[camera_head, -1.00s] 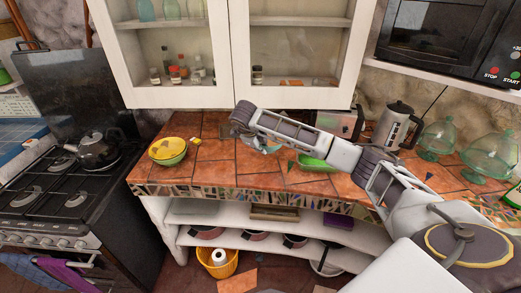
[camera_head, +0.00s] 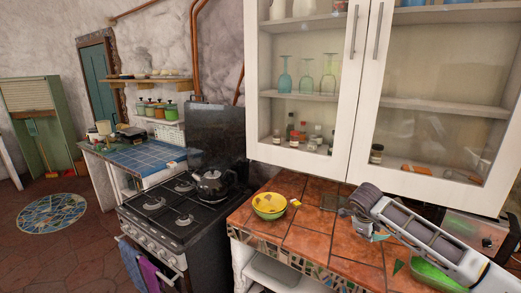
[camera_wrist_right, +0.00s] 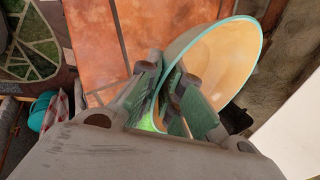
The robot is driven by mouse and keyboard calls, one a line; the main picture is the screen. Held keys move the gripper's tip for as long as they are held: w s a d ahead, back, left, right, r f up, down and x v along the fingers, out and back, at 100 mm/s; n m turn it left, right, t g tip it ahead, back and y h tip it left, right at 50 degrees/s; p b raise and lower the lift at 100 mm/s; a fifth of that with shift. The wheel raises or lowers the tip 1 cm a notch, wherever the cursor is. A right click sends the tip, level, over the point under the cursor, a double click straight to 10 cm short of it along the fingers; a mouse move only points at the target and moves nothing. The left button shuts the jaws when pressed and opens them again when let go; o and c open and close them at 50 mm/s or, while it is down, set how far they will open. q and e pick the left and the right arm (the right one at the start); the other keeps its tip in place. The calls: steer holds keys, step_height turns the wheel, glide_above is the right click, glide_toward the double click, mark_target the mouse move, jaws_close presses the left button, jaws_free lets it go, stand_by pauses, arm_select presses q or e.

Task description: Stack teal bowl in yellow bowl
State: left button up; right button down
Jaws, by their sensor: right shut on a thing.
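The yellow bowl (camera_head: 267,200) stands on the left end of the tiled counter, near the stove. A green bowl (camera_head: 270,215) shows under it, and the two look nested. My right gripper (camera_head: 350,212) is to the right of them, above the counter. In the right wrist view its fingers (camera_wrist_right: 172,98) are shut on the near rim of the teal bowl (camera_wrist_right: 222,65). That bowl has a teal rim and a pale orange inside, and is tilted in this view. In the head view the arm mostly hides it. My left gripper is not in view.
A small yellow item (camera_head: 295,203) lies just right of the yellow bowl. The black stove with a kettle (camera_head: 212,184) is to the left. The white wall cabinet (camera_head: 350,90) hangs above the counter. A green tray (camera_head: 436,274) lies at the right, partly behind my arm.

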steer(key=n, duration=0.1)
steer(key=n+y, duration=0.1)
steer(key=n, duration=0.1)
steer(key=n+t, duration=0.1)
steer(key=shift+w+a+y, duration=0.25)
steer(key=shift+a+y, duration=0.1)
steer(key=shift+y, duration=0.05)
steer(key=n, duration=0.1)
steer(key=n+y, duration=0.1)
steer(key=shift+w+a+f+n+t, duration=0.1)
steer(key=shift+a+f+n+t, duration=0.05)
steer(key=shift+a+n+t, duration=0.2)
steer(key=s+a+r+n+g+y, duration=0.2)
steer(key=a+n+g+y, duration=0.15)
steer(key=a+n, duration=0.6)
steer(key=s+a+r+n+g+y, duration=0.2)
steer(key=a+n+y, duration=0.2)
steer(key=a+n, duration=0.55)
steer(key=s+d+f+n, duration=0.1)
steer(key=s+d+f, duration=0.3)
steer(key=s+f, duration=0.9)
step_height(320, 180, down, 2)
steer(key=shift+d+f+n, duration=0.1)
steer(key=shift+d+n, duration=0.05)
steer(key=shift+n, duration=0.2)
